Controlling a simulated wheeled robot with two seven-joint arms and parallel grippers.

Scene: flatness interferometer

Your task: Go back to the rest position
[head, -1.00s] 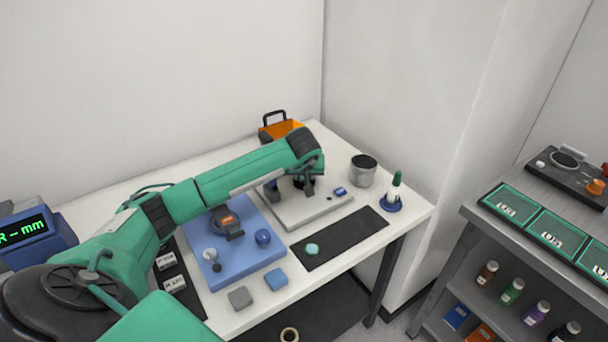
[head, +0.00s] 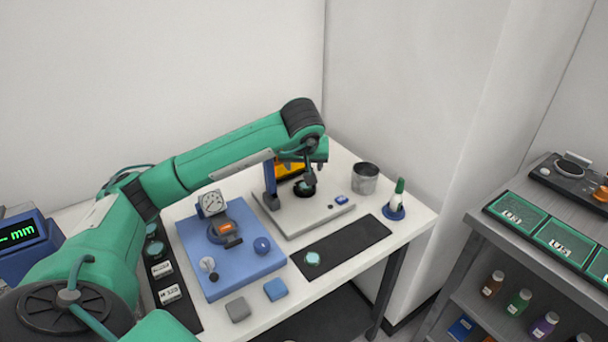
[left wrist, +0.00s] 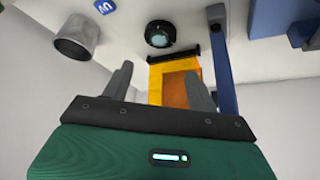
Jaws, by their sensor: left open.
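My left arm reaches over the bench from the left in the head view. Its left gripper (head: 310,178) hangs near the grey base plate (head: 318,215) with the blue post (head: 270,182), and the arm partly hides it. In the left wrist view the two fingers (left wrist: 160,88) stand apart with nothing between them. A round black holder with a teal disc (left wrist: 160,35) lies beyond the fingertips, apart from them. My right gripper is not in view.
A dark mat (head: 350,245) holds a teal disc (head: 312,258).

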